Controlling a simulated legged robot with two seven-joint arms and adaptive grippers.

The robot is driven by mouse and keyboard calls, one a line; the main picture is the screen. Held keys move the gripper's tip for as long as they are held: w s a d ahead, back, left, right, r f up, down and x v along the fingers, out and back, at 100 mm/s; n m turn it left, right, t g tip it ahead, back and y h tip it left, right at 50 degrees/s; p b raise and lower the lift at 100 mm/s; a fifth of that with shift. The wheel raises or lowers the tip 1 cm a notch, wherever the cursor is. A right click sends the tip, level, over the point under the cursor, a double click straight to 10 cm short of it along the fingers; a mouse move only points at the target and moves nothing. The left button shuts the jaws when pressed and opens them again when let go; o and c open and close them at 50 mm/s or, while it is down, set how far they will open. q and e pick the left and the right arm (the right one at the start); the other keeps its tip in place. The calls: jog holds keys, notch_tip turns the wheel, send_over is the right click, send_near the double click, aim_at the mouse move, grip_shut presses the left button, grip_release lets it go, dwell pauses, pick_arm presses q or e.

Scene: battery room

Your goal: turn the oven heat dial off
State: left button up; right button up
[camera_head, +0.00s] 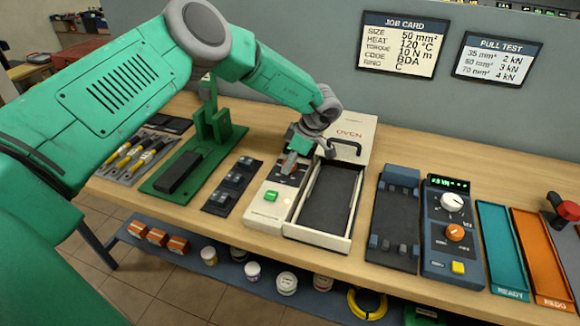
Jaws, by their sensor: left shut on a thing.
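The white oven (265,214) stands on the wooden bench, with a narrow control panel on its left side and a green button (271,196) near the front. Its dark-floored chamber (332,195) is open and looks empty. The panel marked OVEN (357,130), with a black handle, is behind it. My left gripper (290,164) reaches down onto the control panel behind the green button. It is shut on the oven heat dial, which the fingers mostly hide, so its setting cannot be read. My right gripper is not in view.
Left of the oven are a dark switch block (232,185) and a green stand (165,186). Right of it are a dark fixture (392,225), a blue tester with knobs (452,240), a teal tray (502,246) and an orange tray (541,258). Job cards hang behind.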

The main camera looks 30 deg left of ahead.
pick_arm(q)
jog(key=n+b, duration=0.1)
jog(key=n, duration=0.1)
jog(key=n+g+h+b, duration=0.1)
jog(key=n, duration=0.2)
jog(key=shift+w+a+g+b, duration=0.1)
jog(key=shift+w+g+b, duration=0.1)
jog(key=shift+g+b, duration=0.15)
jog(key=shift+r+n+g+h+b, duration=0.15)
jog(key=shift+n+h+b, duration=0.15)
jog(key=shift+n, duration=0.5)
jog(key=shift+r+n+g+h+b, duration=0.1)
jog(key=shift+n+h+b, duration=0.15)
jog(key=shift+n, duration=0.55)
jog(key=shift+w, duration=0.1)
jog(key=o, duration=1.1)
jog(key=shift+o, duration=0.2)
jog(key=shift+f, duration=0.15)
